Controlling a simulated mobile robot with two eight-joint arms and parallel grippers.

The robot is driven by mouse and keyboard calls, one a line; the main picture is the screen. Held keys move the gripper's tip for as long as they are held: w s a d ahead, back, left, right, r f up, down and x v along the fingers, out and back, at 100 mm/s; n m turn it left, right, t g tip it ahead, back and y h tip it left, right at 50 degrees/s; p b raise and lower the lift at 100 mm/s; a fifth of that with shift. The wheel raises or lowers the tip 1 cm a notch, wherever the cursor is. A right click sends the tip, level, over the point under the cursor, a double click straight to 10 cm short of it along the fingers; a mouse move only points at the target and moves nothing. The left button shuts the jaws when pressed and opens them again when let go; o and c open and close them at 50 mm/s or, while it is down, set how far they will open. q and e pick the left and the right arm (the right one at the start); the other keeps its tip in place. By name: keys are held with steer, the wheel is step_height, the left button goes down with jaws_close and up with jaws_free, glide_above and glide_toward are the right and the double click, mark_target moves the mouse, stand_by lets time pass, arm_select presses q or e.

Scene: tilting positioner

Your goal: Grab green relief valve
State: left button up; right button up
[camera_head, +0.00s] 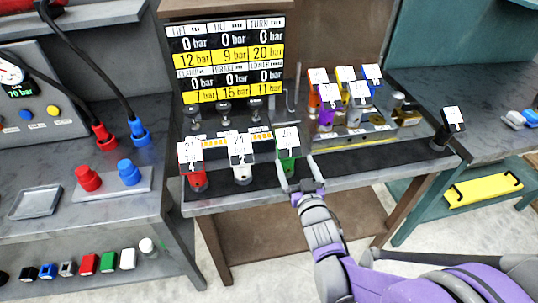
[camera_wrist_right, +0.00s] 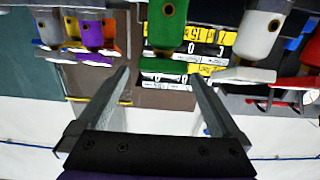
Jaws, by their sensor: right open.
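The green relief valve (camera_head: 287,166) stands at the front edge of the middle bench, with a white tag numbered 26 over its top. My right gripper (camera_head: 299,175) is open and empty, close in front of the valve with its fingers pointing at it. In the right wrist view the green valve (camera_wrist_right: 164,28) hangs upside down in the picture, beyond and between the two spread fingertips of the gripper (camera_wrist_right: 158,73). I cannot tell whether a finger touches it. My left gripper is in neither view.
A white valve (camera_head: 242,173) and a red valve (camera_head: 196,179) stand left of the green one. A pressure display board (camera_head: 227,58) rises behind. Orange, purple, yellow and blue tagged valves stand in a block (camera_head: 362,138) to the right. A black tagged part (camera_head: 443,135) stands at the bench's right end.

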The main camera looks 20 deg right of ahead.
mark_target(291, 154)
steer(key=shift+w, duration=0.2)
steer(key=shift+w+r, duration=0.1)
steer(key=shift+w, duration=0.2)
steer(key=x, duration=0.4)
steer(key=shift+w+d, duration=0.1)
steer(key=shift+w, duration=0.2)
steer(key=shift+w+d+r+p, duration=0.1)
steer(key=shift+w+r+p, duration=0.05)
steer(key=shift+w+p, duration=0.4)
steer(key=x, duration=0.4)
steer(key=shift+w+r+p, duration=0.1)
steer(key=shift+w+p, duration=0.2)
steer(key=shift+s, duration=0.1)
steer(key=shift+c, duration=0.3)
jaws_close()
